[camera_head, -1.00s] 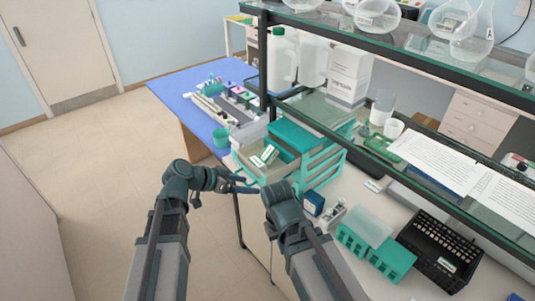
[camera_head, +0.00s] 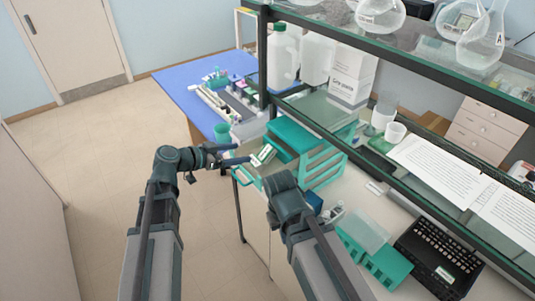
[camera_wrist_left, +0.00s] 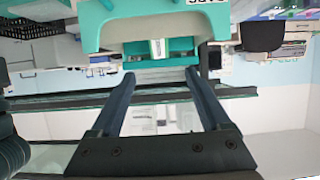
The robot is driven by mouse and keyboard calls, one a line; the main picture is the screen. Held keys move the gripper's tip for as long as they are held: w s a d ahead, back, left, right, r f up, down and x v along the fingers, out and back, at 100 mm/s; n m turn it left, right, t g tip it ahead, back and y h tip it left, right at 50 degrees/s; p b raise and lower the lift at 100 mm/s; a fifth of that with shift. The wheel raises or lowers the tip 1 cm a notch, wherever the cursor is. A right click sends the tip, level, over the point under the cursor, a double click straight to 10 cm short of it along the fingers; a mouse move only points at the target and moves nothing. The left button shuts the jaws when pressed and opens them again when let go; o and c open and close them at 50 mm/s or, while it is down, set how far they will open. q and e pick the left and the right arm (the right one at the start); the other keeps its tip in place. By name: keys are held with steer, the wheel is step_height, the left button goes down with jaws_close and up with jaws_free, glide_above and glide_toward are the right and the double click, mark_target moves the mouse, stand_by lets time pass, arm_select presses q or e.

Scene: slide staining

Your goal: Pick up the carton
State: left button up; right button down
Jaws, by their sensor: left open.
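A small white carton with green marking (camera_head: 263,154) sits in the pulled-out drawer (camera_head: 246,174) of the teal drawer unit (camera_head: 318,162). In the left wrist view a pale upright shape, probably the carton (camera_wrist_left: 158,48), shows inside the teal drawer, beyond the fingertips. My left gripper (camera_head: 243,153) is open and empty, just left of the carton and near the drawer's left side. Its two fingers (camera_wrist_left: 160,74) are spread wide in the wrist view. My right gripper (camera_head: 283,184) is near the unit's front; its fingers are hidden by its own wrist.
A glass shelf rack (camera_head: 392,80) with flasks and a white box (camera_head: 352,78) stands above the bench. A teal rack (camera_head: 378,262) and a black rack (camera_head: 438,255) stand at the right. A blue table (camera_head: 188,88) is behind. The floor at left is clear.

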mark_target(266, 151)
arm_select(q)
steer(key=b+x, duration=0.2)
steer(key=x, duration=0.4)
steer(key=shift+w+d+f, duration=0.15)
steer(key=shift+f, duration=0.2)
steer(key=shift+w+d+f, duration=0.1)
steer(key=shift+w+d, duration=0.2)
steer(key=shift+d, duration=0.25)
steer(key=shift+f+b, duration=0.1)
steer(key=shift+b, duration=0.25)
steer(key=b+x, duration=0.2)
steer(key=x, duration=0.2)
steer(key=shift+w+d+f, duration=0.1)
steer(key=shift+w+f, duration=0.05)
steer(key=shift+f, duration=0.1)
steer(key=shift+w+d, duration=0.15)
steer(key=shift+d, duration=0.2)
steer(key=shift+c, duration=0.4)
jaws_close()
